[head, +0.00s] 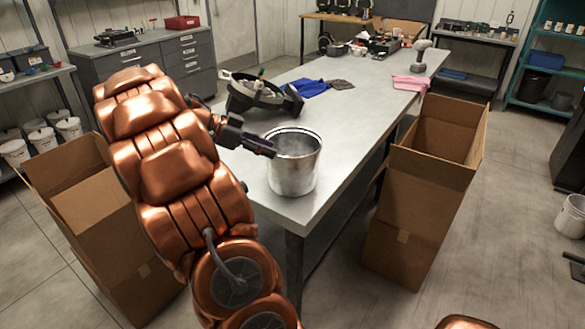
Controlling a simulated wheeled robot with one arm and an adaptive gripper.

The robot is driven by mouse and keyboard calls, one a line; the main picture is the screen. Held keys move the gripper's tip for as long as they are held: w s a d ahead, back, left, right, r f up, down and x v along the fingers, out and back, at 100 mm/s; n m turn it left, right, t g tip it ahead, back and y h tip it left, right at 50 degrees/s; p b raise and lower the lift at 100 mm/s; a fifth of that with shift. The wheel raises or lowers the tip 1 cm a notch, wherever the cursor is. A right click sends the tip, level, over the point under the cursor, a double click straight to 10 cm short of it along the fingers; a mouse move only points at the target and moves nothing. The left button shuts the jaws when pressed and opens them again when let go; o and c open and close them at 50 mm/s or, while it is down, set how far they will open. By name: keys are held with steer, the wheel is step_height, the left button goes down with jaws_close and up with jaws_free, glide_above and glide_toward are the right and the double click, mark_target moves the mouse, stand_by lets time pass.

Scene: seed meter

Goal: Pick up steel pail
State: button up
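The steel pail (293,172) stands upright near the front end of the long grey table in the head view. It is a shiny metal cylinder with an open top. My gripper (268,149) is dark and sits at the pail's upper left side, by the rim. It overlaps the rim in the picture, and I cannot tell whether it touches. My copper-coloured arm hides part of the gripper and the table's left edge. The spacing of the fingers is not clear.
A black round device (258,98) lies on the table behind the pail, with blue cloth (307,88) beyond it. A pink cloth (410,83) lies at the far right. Open cardboard boxes stand left (100,225) and right (412,205) of the table. The tabletop right of the pail is clear.

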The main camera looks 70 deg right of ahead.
mark_target(292, 162)
steer(key=shift+m, duration=0.6)
steer(key=shift+d+p+x, duration=0.15)
steer(key=shift+p+x, duration=0.7)
steer(key=shift+x, duration=1.35)
steer(key=shift+d+p+x, duration=0.15)
steer(key=shift+p+x, duration=0.65)
steer(key=shift+x, duration=1.4)
steer(key=shift+w+r, duration=0.1)
steer(key=shift+r, duration=0.05)
jaws_close()
